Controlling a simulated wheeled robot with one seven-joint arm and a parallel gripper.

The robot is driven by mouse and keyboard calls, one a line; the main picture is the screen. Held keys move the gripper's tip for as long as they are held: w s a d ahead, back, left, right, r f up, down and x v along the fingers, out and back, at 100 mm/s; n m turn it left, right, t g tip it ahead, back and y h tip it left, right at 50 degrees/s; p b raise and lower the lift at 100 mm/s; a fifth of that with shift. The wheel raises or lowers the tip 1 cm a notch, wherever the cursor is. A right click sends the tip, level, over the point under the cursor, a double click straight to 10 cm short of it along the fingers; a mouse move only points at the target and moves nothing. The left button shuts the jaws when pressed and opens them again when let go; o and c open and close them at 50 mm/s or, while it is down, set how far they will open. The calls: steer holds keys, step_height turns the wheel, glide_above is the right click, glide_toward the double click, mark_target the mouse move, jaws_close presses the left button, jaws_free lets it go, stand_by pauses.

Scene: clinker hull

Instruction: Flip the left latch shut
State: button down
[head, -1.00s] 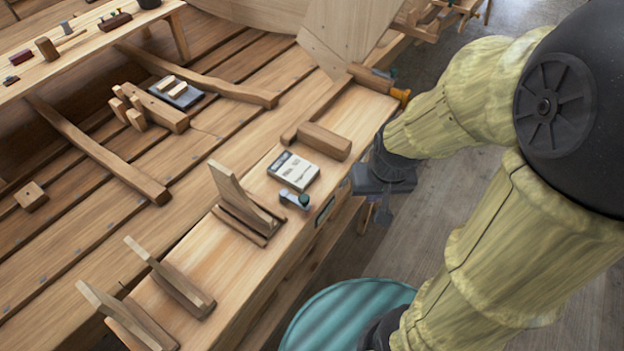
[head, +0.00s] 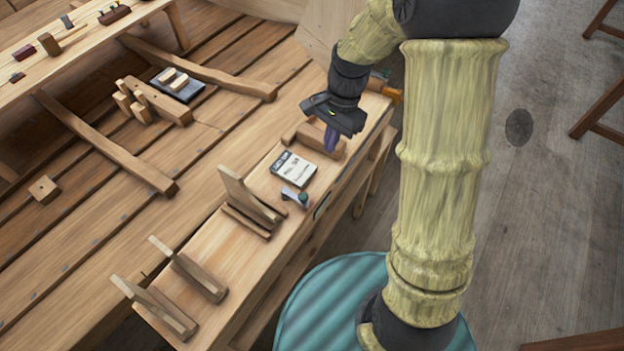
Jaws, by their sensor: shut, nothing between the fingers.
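Three wooden latches stand in a row along the near bench, each with a lever on a wooden base. The left latch (head: 150,305) is at the bench's lower left end, its lever raised at a slant. The middle latch (head: 188,270) also has its lever raised. The right latch (head: 247,205) has a wider lever standing up. My gripper (head: 331,143) is shut and empty, pointing down at the far right end of the bench, well away from the left latch. It covers part of a wooden block; I cannot tell if it touches it.
A teal ribbed round shape (head: 320,300) lies below the bench. Planks and beams of the hull lie beyond.

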mark_target(295, 194)
steer(key=p+x, duration=0.2)
steer(key=x, duration=0.7)
steer(key=shift+s+f+p, duration=0.1)
steer(key=shift+f+p, duration=0.15)
steer(key=shift+p, duration=0.15)
steer(key=s+a+p, duration=0.2)
steer(key=shift+a+f, duration=0.3)
steer(key=shift+f, duration=0.05)
steer(key=shift+s+a+f, duration=0.15)
steer(key=shift+s+a, duration=0.1)
steer(key=shift+s, duration=0.1)
steer(key=shift+w, duration=0.1)
steer(key=shift+f, duration=0.1)
